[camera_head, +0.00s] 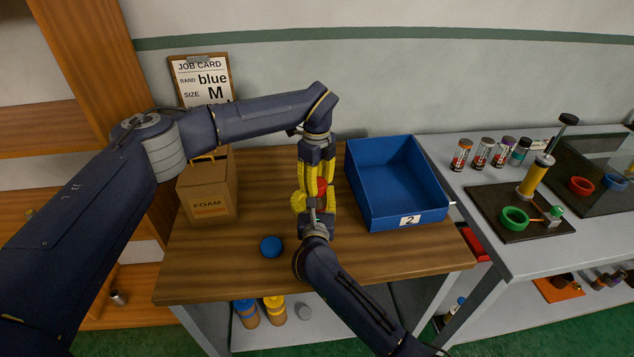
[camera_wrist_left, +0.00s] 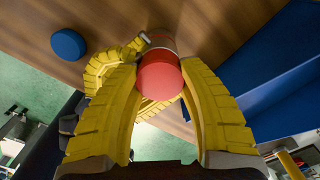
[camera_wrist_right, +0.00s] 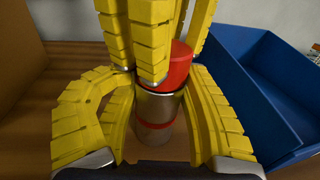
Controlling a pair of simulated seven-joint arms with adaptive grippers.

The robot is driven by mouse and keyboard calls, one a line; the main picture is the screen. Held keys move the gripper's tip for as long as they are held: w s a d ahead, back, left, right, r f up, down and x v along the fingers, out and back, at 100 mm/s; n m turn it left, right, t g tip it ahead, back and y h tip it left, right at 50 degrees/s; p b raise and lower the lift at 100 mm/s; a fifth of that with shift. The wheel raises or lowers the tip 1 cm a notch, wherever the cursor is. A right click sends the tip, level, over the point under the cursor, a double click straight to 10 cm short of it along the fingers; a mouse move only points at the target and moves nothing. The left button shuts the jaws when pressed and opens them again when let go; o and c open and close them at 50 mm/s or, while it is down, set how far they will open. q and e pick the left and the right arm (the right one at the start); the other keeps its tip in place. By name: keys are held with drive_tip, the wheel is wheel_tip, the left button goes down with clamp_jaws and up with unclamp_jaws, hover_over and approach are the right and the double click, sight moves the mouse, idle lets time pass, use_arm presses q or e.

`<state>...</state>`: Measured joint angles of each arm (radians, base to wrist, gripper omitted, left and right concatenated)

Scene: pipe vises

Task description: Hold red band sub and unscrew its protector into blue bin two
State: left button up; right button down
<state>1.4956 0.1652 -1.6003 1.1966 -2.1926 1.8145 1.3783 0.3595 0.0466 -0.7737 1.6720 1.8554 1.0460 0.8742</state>
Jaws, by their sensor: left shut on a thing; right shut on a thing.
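The red band sub (camera_wrist_right: 155,108) is a metal cylinder with a red band, upright in the right wrist view. Its red protector (camera_wrist_right: 180,62) is on or at its top end; I cannot tell how far it is threaded. My left gripper (camera_wrist_left: 162,88) comes from above, shut on the red protector. My right gripper (camera_wrist_right: 158,100) is shut around the sub's body from the front. Whether the sub's base touches the table is unclear. Blue bin two (camera_head: 363,190), an open box labelled 2, stands just right of the grippers.
A blue cap (camera_head: 271,246) lies on the wooden table left of my right gripper. A cardboard FOAM box (camera_head: 207,190) stands at the left. A job card (camera_head: 203,80) leans behind. A grey bench at right holds several cans and a green-ring fixture (camera_head: 515,218).

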use_arm(q)
drive_tip(key=n, duration=1.2)
drive_tip(key=shift+s, duration=0.1)
drive_tip(key=o, duration=1.3)
drive_tip(key=shift+c, duration=0.2)
